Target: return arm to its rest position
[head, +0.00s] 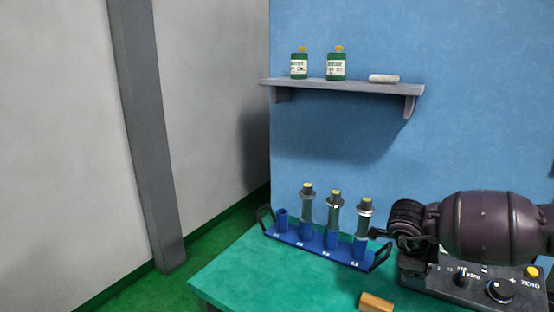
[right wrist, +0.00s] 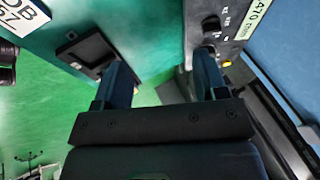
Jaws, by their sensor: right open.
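My right gripper (right wrist: 163,72) shows in the right wrist view, its two dark fingers spread well apart with nothing seen between them. Below and beyond the fingers are a teal surface edge and green floor.
In the head view, a blue rack (head: 318,250) with three tools and one empty socket stands on the teal table (head: 235,270). A shelf (head: 345,87) holds two bottles. A knobbed panel (right wrist: 222,30) is near my right fingers.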

